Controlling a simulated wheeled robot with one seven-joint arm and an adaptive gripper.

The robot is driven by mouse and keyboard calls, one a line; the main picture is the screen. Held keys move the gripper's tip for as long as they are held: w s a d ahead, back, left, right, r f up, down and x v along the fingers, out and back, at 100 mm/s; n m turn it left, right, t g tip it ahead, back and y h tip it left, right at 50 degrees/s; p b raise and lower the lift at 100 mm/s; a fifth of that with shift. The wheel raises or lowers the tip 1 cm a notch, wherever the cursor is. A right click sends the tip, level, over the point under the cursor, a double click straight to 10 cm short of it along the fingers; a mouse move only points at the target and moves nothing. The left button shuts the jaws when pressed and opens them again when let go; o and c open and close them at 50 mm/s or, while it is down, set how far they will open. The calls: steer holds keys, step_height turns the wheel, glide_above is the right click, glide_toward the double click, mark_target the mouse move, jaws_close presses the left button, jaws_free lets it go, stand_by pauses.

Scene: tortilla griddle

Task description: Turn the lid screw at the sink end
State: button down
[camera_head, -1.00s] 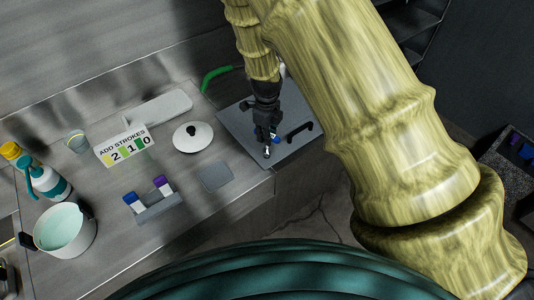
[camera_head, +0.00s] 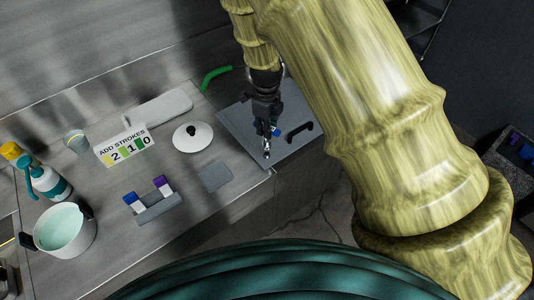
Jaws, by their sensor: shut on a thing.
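A flat grey lid (camera_head: 291,146) with a dark bar handle (camera_head: 299,131) lies at the right end of the steel counter. My gripper (camera_head: 267,150) points down over the lid's left front part, near its front edge. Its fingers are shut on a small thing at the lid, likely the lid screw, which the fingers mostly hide. A small blue piece (camera_head: 276,132) shows right beside the fingers.
Left of the lid are a white round lid with a black knob (camera_head: 192,131), a grey pad (camera_head: 215,177), a sign (camera_head: 124,147) and a holder with blue and purple pieces (camera_head: 155,207). A white pot (camera_head: 66,232) and spray bottle (camera_head: 46,181) stand far left. A green hose (camera_head: 214,76) lies behind.

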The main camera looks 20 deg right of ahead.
steer(key=c, duration=1.9)
jaws_free()
steer(key=shift+c, duration=0.2)
jaws_close()
steer(key=n+b, duration=0.1)
steer(key=n, duration=0.4)
steer(key=shift+s, duration=0.2)
steer(key=n+b, duration=0.1)
steer(key=n, duration=0.3)
steer(key=shift+s+r, duration=0.1)
steer(key=shift+r, duration=0.05)
steer(key=n, duration=0.3)
steer(key=shift+r+n+b, duration=0.15)
steer(key=shift+n+b, duration=0.15)
steer(key=n, duration=0.3)
steer(key=n+b, duration=0.1)
steer(key=n, duration=0.1)
steer(key=shift+r, duration=0.25)
steer(key=n, duration=0.4)
steer(key=r+n+b, duration=0.1)
steer(key=n, duration=0.1)
steer(key=shift+w+n, duration=0.25)
steer(key=shift+n, duration=0.15)
